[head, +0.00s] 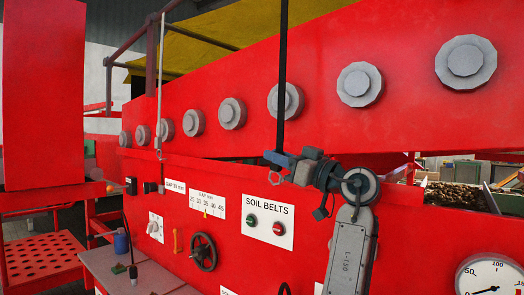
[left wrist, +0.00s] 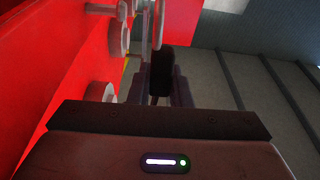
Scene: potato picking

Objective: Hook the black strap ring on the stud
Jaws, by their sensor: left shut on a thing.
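The black strap (head: 283,80) hangs straight down from the top of the head view, in front of the red machine. My left gripper (head: 277,160) is at its lower end and shut on it. A small thin loop (head: 275,178) shows just under the fingertips; I cannot tell whether it is the strap's ring. In the left wrist view a black piece of the strap (left wrist: 160,68) sits between the fingers (left wrist: 162,92). I cannot pick out the stud for certain. My right gripper is not in view.
A row of grey rollers (head: 285,101) runs along the red side beam behind the strap. Below are the SOIL BELTS button plate (head: 267,221), a black handwheel (head: 203,251) and a gauge (head: 489,275). A thin pale rod (head: 160,80) hangs to the left.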

